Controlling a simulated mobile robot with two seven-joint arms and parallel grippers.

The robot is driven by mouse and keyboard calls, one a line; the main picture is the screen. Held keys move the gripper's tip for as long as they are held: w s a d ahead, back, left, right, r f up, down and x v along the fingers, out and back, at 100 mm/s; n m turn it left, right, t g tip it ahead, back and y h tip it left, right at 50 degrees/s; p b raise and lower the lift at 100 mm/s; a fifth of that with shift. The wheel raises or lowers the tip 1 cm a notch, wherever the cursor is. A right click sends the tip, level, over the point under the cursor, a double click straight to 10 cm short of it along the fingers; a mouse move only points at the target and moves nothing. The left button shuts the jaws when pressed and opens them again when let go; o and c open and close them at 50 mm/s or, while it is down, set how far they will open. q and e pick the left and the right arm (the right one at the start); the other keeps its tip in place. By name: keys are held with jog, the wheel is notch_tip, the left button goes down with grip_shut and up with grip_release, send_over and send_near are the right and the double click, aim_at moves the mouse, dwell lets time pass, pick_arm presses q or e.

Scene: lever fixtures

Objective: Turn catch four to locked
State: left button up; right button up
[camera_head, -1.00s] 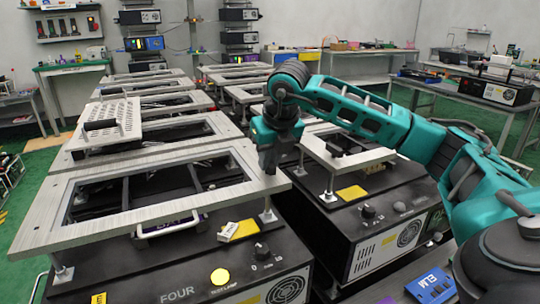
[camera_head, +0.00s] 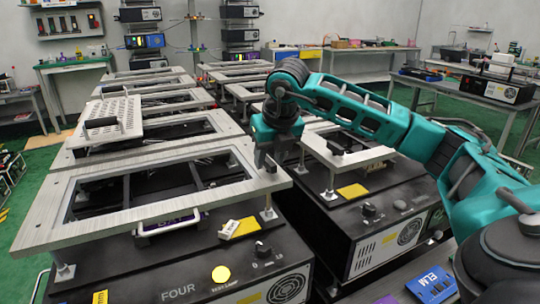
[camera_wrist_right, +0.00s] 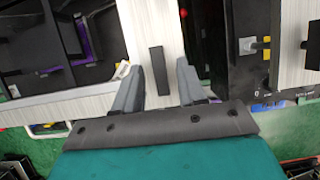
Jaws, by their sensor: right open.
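The front-left black box labelled FOUR (camera_head: 178,291) carries a pale metal frame (camera_head: 95,225) on posts. In the right wrist view, a short dark bar (camera_wrist_right: 156,72), which looks like the catch, lies along a pale strip of the frame (camera_wrist_right: 150,25). My right gripper (camera_head: 265,164) is over the frame's right side, pointing down. In the right wrist view its two fingers (camera_wrist_right: 157,88) are apart, one on each side of the bar's line, with nothing gripped. Contact with the bar cannot be told. My left gripper is out of view.
A round yellow lamp (camera_head: 220,274) and a black knob (camera_head: 263,249) sit on the box front. A white tag (camera_head: 229,228) lies beside a yellow label. A neighbouring framed unit (camera_head: 345,150) stands close on the right. More framed units fill the back.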

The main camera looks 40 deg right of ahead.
jog(key=shift+r, duration=0.15)
jog(key=p+v, duration=0.2)
jog(key=v, duration=1)
jog(key=shift+r, duration=0.35)
jog(key=shift+s, duration=0.15)
